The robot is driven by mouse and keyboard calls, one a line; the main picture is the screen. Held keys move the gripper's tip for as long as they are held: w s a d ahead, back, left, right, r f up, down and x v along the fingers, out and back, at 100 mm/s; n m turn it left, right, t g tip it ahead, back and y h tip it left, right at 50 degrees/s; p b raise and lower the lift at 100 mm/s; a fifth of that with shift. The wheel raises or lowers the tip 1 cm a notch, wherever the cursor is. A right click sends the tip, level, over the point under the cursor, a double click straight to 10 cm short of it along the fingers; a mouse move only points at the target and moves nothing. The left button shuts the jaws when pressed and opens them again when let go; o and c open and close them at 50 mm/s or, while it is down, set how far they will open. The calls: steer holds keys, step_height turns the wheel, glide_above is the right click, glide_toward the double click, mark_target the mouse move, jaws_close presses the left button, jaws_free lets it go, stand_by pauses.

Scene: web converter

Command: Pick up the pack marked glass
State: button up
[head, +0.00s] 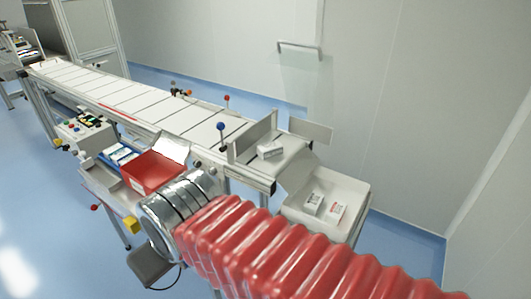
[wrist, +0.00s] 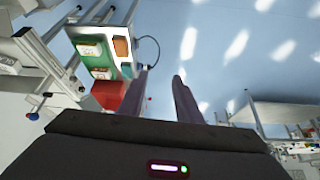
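No marking that reads glass can be made out in either view. A small white pack (head: 270,150) lies on the end of the conveyor. Two more packs lie in the white bin at the right, one with grey print (head: 312,204) and one with red print (head: 337,212). My gripper (wrist: 160,76) shows in the wrist view with its two dark fingers apart and nothing between them. It points past the equipment toward the blue floor. In the head view my red-sleeved arm crosses the lower middle, and the gripper's fingers do not show.
A slatted white conveyor (head: 130,105) runs from the back left to the middle. A red tray (head: 153,174) and blue-and-white packs (head: 118,155) sit beside it. The white bin (head: 350,187) stands at the conveyor's end. A blue-knobbed lever (head: 221,127) sticks up. Floor is open at left.

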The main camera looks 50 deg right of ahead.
mark_target(272, 146)
steer(key=shift+o, duration=0.5)
